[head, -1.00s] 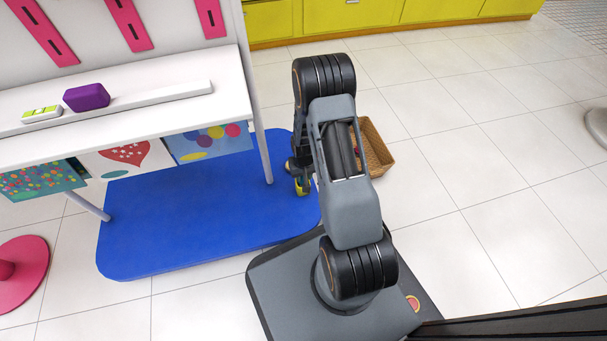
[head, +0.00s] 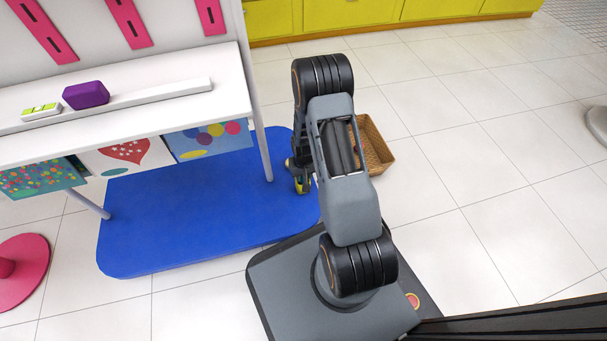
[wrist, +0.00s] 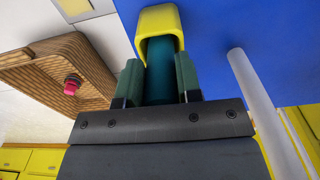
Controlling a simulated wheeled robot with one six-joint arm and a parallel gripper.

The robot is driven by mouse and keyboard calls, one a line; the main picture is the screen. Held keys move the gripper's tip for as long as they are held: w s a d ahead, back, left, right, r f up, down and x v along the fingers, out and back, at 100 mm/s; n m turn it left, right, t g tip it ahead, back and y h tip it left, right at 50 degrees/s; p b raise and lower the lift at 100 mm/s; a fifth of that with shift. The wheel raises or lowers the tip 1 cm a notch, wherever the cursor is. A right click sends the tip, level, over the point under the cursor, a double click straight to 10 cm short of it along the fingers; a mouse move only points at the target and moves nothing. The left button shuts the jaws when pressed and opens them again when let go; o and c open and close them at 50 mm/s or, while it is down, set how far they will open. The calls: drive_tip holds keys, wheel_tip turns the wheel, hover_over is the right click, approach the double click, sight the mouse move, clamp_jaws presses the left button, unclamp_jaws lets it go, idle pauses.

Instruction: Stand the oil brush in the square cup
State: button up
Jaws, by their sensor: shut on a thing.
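My gripper (wrist: 158,85) is shut on a teal, rounded thing (wrist: 160,65) that shows between its two dark green fingers. A yellow, hollow piece with rounded corners (wrist: 158,18) surrounds the far end of the teal part. I cannot tell from its shape whether this is the oil brush, the square cup or both. In the head view my gripper (head: 301,185) hangs low over the right edge of the blue mat, mostly behind my arm, with a bit of yellow showing. I cannot make out a separate square cup in either view.
A wicker basket (head: 376,158) with a small red thing in it stands just right of my arm. A white table (head: 160,108) with a purple box (head: 86,95) stands at left, its leg (head: 255,125) near my gripper. The blue mat (head: 190,235) is clear; open floor lies right.

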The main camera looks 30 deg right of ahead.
drive_tip(key=shift+f, duration=0.45)
drive_tip(key=o, duration=1.8)
drive_tip(key=shift+r, duration=0.2)
drive_tip(key=shift+s+r+p, duration=0.15)
drive_tip(key=shift+r+p, duration=3.35)
drive_tip(key=shift+r, duration=0.8)
